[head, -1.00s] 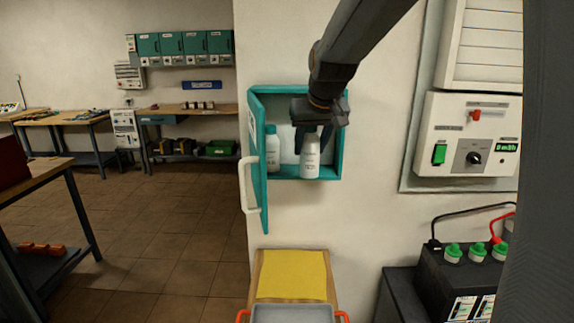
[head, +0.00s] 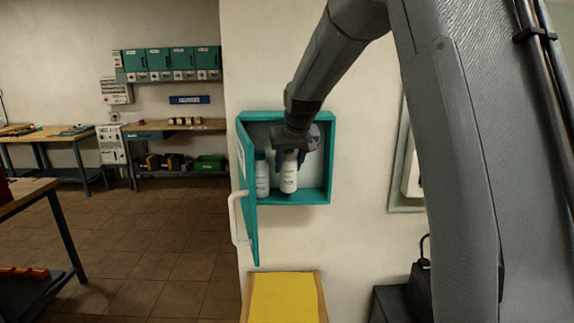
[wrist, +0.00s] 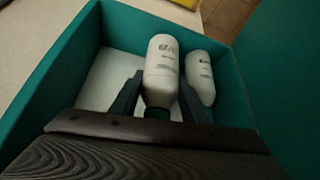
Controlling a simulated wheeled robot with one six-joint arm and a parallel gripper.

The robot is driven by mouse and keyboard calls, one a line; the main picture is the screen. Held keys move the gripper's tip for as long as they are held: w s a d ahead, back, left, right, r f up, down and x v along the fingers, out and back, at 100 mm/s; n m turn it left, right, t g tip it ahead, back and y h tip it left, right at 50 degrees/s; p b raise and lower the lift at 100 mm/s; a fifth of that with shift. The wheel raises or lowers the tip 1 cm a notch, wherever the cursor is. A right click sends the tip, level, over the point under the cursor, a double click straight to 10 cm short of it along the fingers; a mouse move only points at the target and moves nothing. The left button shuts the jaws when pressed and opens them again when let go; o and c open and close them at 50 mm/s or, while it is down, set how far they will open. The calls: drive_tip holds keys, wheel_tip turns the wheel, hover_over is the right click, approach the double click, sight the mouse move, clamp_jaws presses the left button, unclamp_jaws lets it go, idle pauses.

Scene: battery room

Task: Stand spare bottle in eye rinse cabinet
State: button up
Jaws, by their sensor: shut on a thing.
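The teal eye rinse cabinet (head: 327,160) hangs on the wall with its door (head: 247,190) swung open to the left. My gripper (head: 291,155) reaches into it from above and is shut on a white bottle (head: 288,178). The held bottle looks close to upright inside the cabinet; I cannot tell whether its base touches the cabinet floor. A second white bottle with a teal cap (head: 262,176) stands just left of it. In the wrist view, my fingers (wrist: 158,100) flank the neck of the held bottle (wrist: 161,62), and the other bottle (wrist: 200,76) is close beside it.
The door's white handle (head: 236,215) sticks out at the left. A yellow-topped stand (head: 284,298) is below the cabinet. The right part of the cabinet interior looks free. Workbenches (head: 160,127) stand far off at the left.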

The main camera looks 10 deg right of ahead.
sight(286, 168)
drive_tip(key=shift+w+f+p, duration=0.5)
drive_tip(key=shift+w, duration=0.35)
drive_tip(key=shift+w+f+p, duration=0.45)
drive_tip(key=shift+w, duration=0.35)
drive_tip(key=shift+w+f, duration=0.3)
drive_tip(key=shift+f, duration=0.2)
drive_tip(key=o, duration=1.3)
drive_tip(key=shift+c, duration=0.2)
